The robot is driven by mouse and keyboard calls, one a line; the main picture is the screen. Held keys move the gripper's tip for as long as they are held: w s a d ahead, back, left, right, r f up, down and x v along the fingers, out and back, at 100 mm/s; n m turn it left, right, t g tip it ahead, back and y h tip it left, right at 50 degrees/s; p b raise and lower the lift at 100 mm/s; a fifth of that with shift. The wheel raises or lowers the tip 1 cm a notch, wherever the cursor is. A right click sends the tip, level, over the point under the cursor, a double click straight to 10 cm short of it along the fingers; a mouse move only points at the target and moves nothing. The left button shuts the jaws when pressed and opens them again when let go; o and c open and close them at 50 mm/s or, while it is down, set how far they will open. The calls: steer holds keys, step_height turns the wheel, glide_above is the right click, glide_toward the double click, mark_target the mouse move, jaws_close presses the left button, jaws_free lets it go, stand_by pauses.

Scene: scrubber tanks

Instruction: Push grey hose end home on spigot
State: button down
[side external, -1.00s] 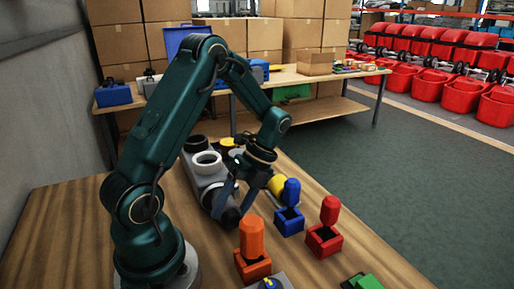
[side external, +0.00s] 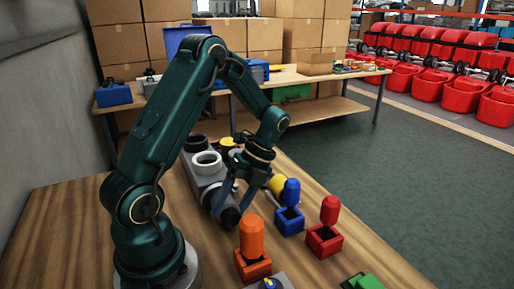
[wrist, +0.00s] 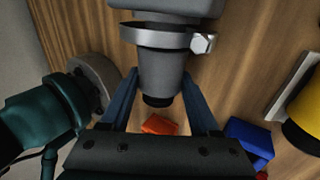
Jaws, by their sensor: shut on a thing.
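The grey hose end (wrist: 160,70) is a tapered grey tube with a dark open tip, in the upper middle of the wrist view. A metal clamp ring (wrist: 150,35) with a hex bolt (wrist: 203,43) circles its wider part. My gripper (wrist: 160,85) has one finger on each side of the tube and is shut on it. In the side view my gripper (side external: 231,207) points down at the near end of the grey tank (side external: 204,181), and the dark tip (side external: 231,216) shows between the fingers. The spigot is hidden, so I cannot tell how deep the hose sits.
Orange (side external: 252,240), red (side external: 329,212) and blue (side external: 291,193) pieces stand in small boxes right of the gripper. A green block (side external: 366,282) is at the front edge. The wooden table is clear at left.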

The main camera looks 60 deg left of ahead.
steer(key=shift+a, duration=1.3)
stand_by(0.6)
steer(key=shift+c, duration=0.2)
jaws_free()
steer(key=shift+d, duration=0.1)
